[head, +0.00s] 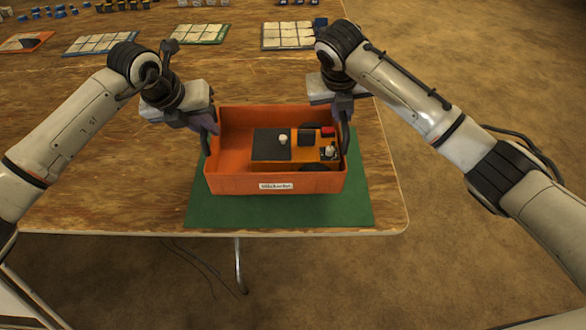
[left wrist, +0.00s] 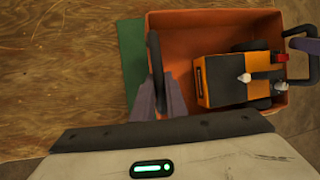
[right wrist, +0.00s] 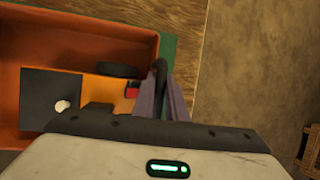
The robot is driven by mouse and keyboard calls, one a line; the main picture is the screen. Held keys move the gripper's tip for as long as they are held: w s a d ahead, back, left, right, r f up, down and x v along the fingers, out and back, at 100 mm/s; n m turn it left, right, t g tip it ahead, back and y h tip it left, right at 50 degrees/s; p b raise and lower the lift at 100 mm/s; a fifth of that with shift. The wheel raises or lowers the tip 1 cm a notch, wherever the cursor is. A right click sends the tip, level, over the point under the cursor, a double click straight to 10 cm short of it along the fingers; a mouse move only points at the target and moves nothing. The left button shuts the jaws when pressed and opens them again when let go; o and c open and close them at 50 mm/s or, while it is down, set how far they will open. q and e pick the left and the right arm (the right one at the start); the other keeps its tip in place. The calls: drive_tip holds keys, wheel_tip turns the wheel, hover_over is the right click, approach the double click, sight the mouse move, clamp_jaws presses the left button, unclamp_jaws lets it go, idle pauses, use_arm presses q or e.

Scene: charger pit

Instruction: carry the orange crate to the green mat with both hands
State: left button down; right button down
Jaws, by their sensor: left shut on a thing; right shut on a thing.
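The orange crate (head: 230,184) is over the green mat (head: 290,211) at the table's front edge, with mat showing around it. I cannot tell whether its base touches the mat. An orange and black toy vehicle (head: 270,164) lies in the crate's right part. My left gripper (head: 213,128) is shut on the crate's left handle, which shows in the left wrist view (left wrist: 155,75). My right gripper (head: 345,118) is shut on the right handle, seen in the right wrist view (right wrist: 161,80). The crate looks level.
The wooden table (head: 120,190) is bare to the left of the crate. Several flat trays of pale tiles (head: 100,44) lie at the back, with small blue and dark pieces behind them. The table's front edge runs just below the mat.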

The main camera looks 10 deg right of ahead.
use_arm(q)
drive_tip(key=shift+w+d, duration=0.15)
drive_tip(key=shift+d, duration=0.05)
use_arm(e)
drive_tip(key=shift+d+r, duration=0.2)
drive_tip(key=shift+d, duration=0.15)
use_arm(q)
drive_tip(key=shift+a, duration=0.1)
use_arm(e)
drive_tip(key=shift+a, duration=0.1)
use_arm(q)
drive_tip(key=c, duration=1.9)
unclamp_jaws()
drive_tip(key=shift+f, duration=0.1)
use_arm(e)
drive_tip(key=c, duration=1.9)
unclamp_jaws()
drive_tip(key=shift+s+f, duration=0.1)
drive_tip(key=shift+f, duration=0.05)
use_arm(q)
drive_tip(key=shift+o, duration=0.7)
use_arm(e)
drive_tip(key=shift+o, duration=0.7)
